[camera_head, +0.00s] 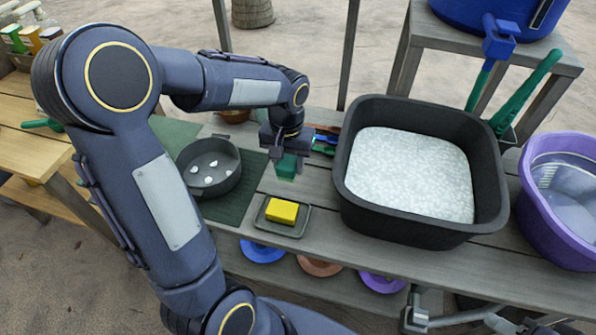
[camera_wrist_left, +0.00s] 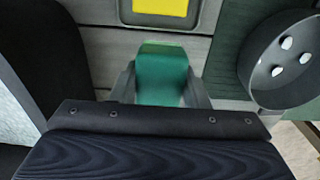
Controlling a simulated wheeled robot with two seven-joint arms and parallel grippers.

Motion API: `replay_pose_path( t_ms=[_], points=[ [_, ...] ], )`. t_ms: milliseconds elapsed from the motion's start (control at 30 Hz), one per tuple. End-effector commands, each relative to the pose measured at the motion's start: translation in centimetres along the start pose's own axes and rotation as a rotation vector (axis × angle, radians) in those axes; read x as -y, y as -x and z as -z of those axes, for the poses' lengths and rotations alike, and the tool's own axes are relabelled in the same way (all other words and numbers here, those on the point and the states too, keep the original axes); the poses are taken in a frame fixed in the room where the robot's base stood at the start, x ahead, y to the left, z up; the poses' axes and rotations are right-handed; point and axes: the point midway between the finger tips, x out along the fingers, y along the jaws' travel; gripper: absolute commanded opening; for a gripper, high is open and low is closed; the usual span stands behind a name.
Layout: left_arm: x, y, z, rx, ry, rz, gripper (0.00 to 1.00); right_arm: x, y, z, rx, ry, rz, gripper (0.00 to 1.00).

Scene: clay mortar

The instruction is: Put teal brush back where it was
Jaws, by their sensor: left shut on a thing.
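My left gripper (camera_head: 284,153) reaches in from the left and points down over the grey plank table (camera_head: 318,205). It is shut on the teal brush (camera_head: 286,167), a small teal block below the jaws in the head view. In the left wrist view the teal brush (camera_wrist_left: 162,75) shows between the two grey fingers, with a lighter green end. It is beside the right edge of the dark green mat (camera_head: 243,202); I cannot tell whether it touches the table. My right gripper is not clearly in view.
A yellow sponge (camera_head: 282,211) lies on a small dark tray (camera_head: 259,219) in front. A dark pan (camera_head: 212,148) with white pieces stands left. Coloured handles (camera_head: 326,139) lie behind the gripper. A large black tub (camera_head: 352,208) of pale mix and a purple basin (camera_head: 533,207) stand right.

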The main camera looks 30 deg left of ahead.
Motion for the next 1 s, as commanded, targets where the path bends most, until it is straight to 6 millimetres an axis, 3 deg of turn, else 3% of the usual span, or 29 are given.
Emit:
replay_pose_path(
  t_ms=[100, 300, 467, 700, 1000],
  points=[
    [-0.2, -2.7, 1.9, 0.006, 0.0, 0.002, 0.17, -0.1, -0.2, -0.1, 0.0, 0.0, 0.0, 0.36],
    [-0.4, -5.0, 3.9, 0.002, 0.0, 0.0, 0.17, -0.1, -0.3, -0.1, 0.0, 0.0, 0.0, 0.36],
    [-0.5, -5.7, 4.5, 0.002, 0.0, 0.0, 0.17, -0.1, -0.3, -0.2, 0.0, 0.0, 0.0, 0.36],
    [-0.5, -8.8, 4.7, 0.002, -0.001, 0.0, 0.17, -0.3, -0.6, -0.3, 0.0, 0.0, 0.0, 0.36],
    [-0.5, -9.1, 4.7, 0.0, -0.001, 0.0, 0.17, -0.3, -0.7, -0.3, 0.0, 0.0, 0.0, 0.36]
  ],
)
